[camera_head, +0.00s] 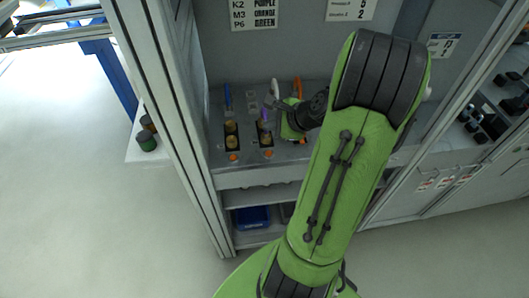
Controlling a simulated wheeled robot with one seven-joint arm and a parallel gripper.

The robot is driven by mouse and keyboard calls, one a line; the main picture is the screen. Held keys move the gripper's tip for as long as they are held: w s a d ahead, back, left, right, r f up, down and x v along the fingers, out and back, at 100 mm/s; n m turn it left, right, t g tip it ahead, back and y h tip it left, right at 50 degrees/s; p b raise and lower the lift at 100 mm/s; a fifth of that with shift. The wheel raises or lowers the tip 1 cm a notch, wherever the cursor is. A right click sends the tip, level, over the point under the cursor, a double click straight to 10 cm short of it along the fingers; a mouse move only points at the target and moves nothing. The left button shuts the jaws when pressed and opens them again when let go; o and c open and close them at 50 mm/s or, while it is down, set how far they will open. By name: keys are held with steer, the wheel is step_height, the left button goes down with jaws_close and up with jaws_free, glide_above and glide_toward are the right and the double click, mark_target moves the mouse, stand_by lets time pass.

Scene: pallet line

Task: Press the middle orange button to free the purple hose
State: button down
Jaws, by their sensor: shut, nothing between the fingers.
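The purple hose (265,115) stands upright in the middle slot of the grey panel, with a brass-coloured fitting below it. The middle orange button (267,154) is on the panel in front of that slot. My gripper (271,103) is small in the head view, at the end of my green arm, beside the top of the purple hose. It is shut and holds nothing. It is above and behind the middle button, apart from it. Whether it touches the hose cannot be told.
A blue hose (227,97) with its own orange button (233,157) is to the left. An orange hose (297,88) is to the right, partly hidden by my arm. The cabinet's metal post (165,110) stands left of the panel. A blue bin (251,217) lies below.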

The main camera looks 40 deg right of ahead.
steer(key=b, duration=0.8)
glide_above(271, 156)
step_height(271, 156, down, 8)
steer(key=shift+a+r, duration=0.1)
steer(key=shift+f, duration=0.45)
stand_by(0.9)
steer(key=shift+f, duration=0.4)
steer(key=shift+f+b, duration=0.4)
steer(key=shift+b, duration=0.05)
stand_by(0.4)
stand_by(0.3)
steer(key=shift+r+p, duration=0.85)
steer(key=shift+p, duration=0.15)
